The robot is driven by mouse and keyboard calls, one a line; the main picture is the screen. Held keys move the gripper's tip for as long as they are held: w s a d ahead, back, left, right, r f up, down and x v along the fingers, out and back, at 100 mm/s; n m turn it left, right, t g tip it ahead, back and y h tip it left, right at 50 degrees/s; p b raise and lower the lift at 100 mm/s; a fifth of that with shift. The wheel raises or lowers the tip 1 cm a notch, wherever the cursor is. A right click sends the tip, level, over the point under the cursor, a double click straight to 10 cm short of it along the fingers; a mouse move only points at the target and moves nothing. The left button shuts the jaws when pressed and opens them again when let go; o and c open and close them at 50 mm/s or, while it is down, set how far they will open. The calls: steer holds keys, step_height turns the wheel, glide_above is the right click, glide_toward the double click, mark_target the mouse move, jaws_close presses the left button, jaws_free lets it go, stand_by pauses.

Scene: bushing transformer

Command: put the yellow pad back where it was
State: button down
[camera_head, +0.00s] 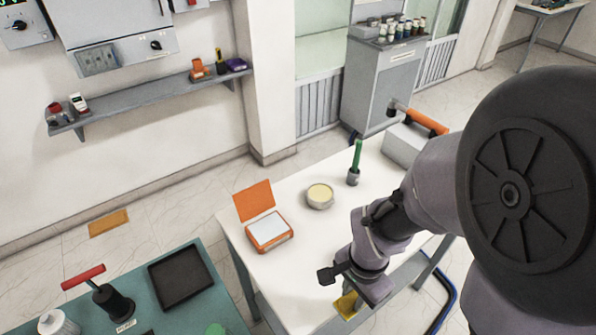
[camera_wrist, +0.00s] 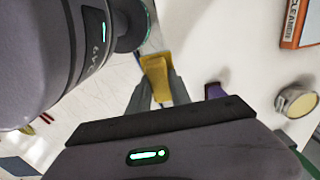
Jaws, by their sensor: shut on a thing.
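The yellow pad (camera_head: 348,304) shows below my gripper (camera_head: 349,290) near the front edge of the white table (camera_head: 285,275). In the wrist view the yellow pad (camera_wrist: 156,72) is between the two grey fingers of my gripper (camera_wrist: 158,88), which is shut on it. In that view floor shows to the left of the pad and the white table top to its right. I cannot tell whether the pad touches the table. My arm hides part of the table's right side.
The white table holds an open orange case (camera_head: 268,231), a round tin (camera_head: 319,196), a green-handled tool in a holder (camera_head: 354,165) and a grey box with an orange-handled tool (camera_head: 425,122). A purple thing (camera_wrist: 215,90) is right of my fingers. A green table (camera_head: 215,290) stands left.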

steer(key=w+a, duration=0.2)
steer(key=a, duration=0.1)
steer(key=w+a+f+b, duration=0.1)
steer(key=w+a, duration=0.1)
steer(key=a, duration=0.1)
steer(key=w+a+f, duration=0.1)
steer(key=w+a, duration=0.1)
steer(key=a, duration=0.1)
steer(key=shift+w, duration=0.4)
step_height(320, 180, down, 4)
steer(key=shift+r+b, duration=0.25)
steer(key=shift+b, duration=0.6)
steer(key=shift+r, duration=0.15)
steer(key=c, duration=1.2)
jaws_free()
